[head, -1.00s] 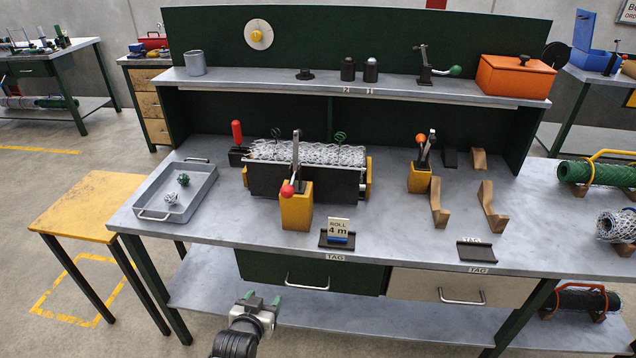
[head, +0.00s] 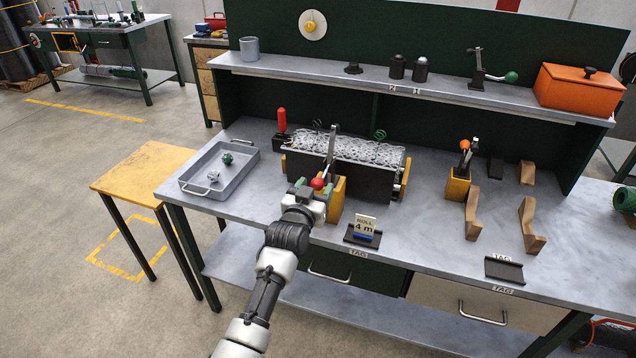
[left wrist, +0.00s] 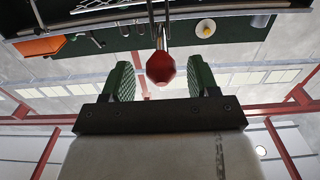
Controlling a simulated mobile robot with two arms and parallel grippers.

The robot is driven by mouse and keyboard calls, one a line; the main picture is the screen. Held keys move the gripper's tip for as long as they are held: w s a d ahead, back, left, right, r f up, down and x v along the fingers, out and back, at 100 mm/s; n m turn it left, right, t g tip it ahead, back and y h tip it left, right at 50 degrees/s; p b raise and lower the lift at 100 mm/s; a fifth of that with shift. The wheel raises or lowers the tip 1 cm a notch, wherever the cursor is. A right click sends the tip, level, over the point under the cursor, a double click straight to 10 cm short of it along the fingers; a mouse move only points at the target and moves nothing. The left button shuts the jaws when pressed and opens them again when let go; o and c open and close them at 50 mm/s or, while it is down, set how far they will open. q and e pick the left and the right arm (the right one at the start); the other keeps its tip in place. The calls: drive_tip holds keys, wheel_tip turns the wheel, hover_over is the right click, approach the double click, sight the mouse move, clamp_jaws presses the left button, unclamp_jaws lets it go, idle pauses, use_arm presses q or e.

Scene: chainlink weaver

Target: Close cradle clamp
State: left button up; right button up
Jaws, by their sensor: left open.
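The cradle (head: 350,178) is a dark trough on the bench, holding a roll of wire mesh (head: 360,148). At its front stands a yellow clamp block (head: 337,203) with a metal lever (head: 331,148) rising steeply. The clamp's red ball knob (head: 317,183) shows at the front, above my left gripper. My left gripper (head: 314,187) is open at the block's front left. In the left wrist view, the red knob (left wrist: 160,68) sits in the gap between the green finger pads, with space on both sides. My right gripper is not in view.
A grey tray (head: 222,177) with two small pieces lies left of the cradle. A red-handled tool (head: 282,121) stands at the cradle's back left. A "ROLL 4 m" card (head: 364,228) stands right of the clamp, near the front edge. Wooden brackets (head: 529,222) stand further right.

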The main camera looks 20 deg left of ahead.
use_arm(q)
drive_tip(key=shift+w, duration=1)
drive_tip(key=shift+c, duration=0.4)
clamp_jaws()
